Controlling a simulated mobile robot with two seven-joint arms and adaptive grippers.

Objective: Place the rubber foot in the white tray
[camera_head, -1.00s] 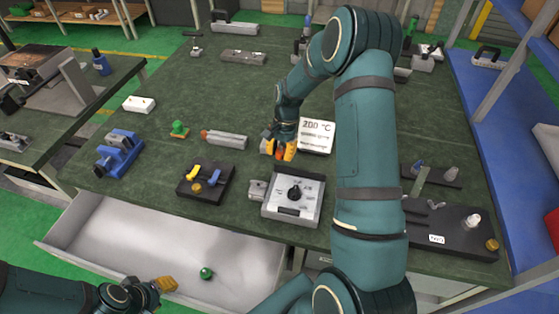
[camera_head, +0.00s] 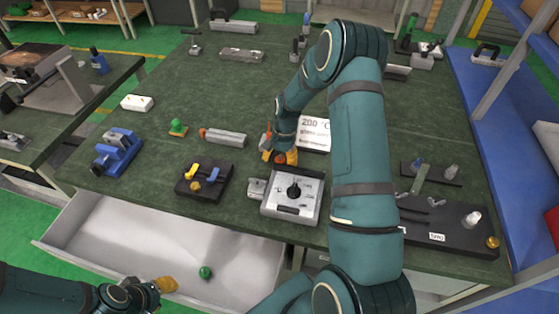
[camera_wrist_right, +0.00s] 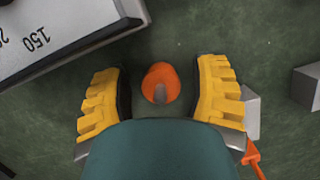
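A small orange round piece with a grey centre (camera_wrist_right: 161,84), possibly the rubber foot, is on or over the green tabletop. My right gripper (camera_wrist_right: 160,92) is open, with its yellow fingers on both sides of it and gaps between. In the head view the right gripper (camera_head: 279,157) is low over the table, behind the grey dial box, and hides the piece. A small white box-like item (camera_head: 138,103), possibly the white tray, lies at the table's left. My left gripper (camera_head: 163,285) is by the open drawer; its finger gap is unclear.
The grey dial box (camera_head: 293,195) stands close in front of the right gripper. A white 200 °C sign (camera_head: 315,133) is just behind it. The open drawer (camera_head: 110,228) holds a green ball (camera_head: 205,272). A blue vise (camera_head: 119,152) and a black fixture (camera_head: 205,181) stand left.

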